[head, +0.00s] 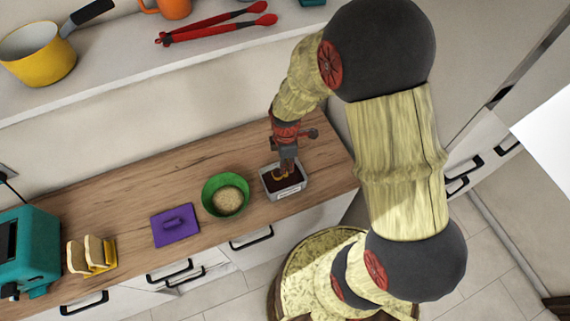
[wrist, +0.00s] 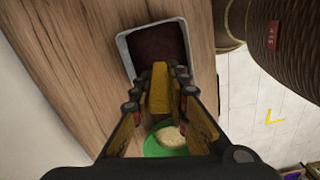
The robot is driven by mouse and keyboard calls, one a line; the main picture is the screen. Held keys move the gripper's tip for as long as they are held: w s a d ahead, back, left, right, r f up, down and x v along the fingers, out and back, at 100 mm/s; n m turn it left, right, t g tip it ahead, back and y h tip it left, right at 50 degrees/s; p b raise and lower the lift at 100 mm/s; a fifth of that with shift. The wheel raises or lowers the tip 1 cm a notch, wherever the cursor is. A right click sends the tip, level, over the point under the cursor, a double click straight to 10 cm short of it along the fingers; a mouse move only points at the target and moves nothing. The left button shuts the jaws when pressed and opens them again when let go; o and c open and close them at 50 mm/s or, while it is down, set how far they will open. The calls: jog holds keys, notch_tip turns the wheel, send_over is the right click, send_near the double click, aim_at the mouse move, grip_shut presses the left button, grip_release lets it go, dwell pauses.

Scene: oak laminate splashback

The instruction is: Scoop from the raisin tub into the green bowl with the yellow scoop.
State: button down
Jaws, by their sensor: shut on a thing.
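The raisin tub (head: 290,192) is a grey, open rectangular container with dark contents and a pale label, on the wooden counter. My gripper (head: 287,162) is above it, shut on the yellow scoop (head: 282,176), whose lower part is down in the tub. In the wrist view the scoop (wrist: 160,88) shows between the fingers, and the tub (wrist: 123,46) lies beyond them. Whether the scoop holds raisins is hidden. The green bowl (head: 207,190) stands left of the tub with beige grainy contents; it also shows partly in the wrist view (wrist: 151,149), behind the fingers.
Left of the bowl lies a purple lid-like board (head: 176,234) with a handle. Further left are a yellow toast rack (head: 105,262) and a teal toaster (head: 38,240). A shelf (head: 125,75) overhangs the back. The counter between bowl and tub is clear.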

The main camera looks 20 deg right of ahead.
jog(key=shift+d+r+p, duration=0.15)
jog(key=shift+r+p, duration=0.45)
jog(key=shift+r, duration=0.35)
jog(key=shift+d+r+p, duration=0.15)
jog(key=shift+r+p, duration=0.45)
jog(key=shift+r, duration=0.3)
jog(key=shift+d, duration=0.1)
jog(key=shift+s+d+f, duration=0.15)
jog(key=shift+d+f, duration=0.35)
jog(key=shift+d, duration=0.35)
jog(key=shift+s, duration=0.1)
dwell(0.5)
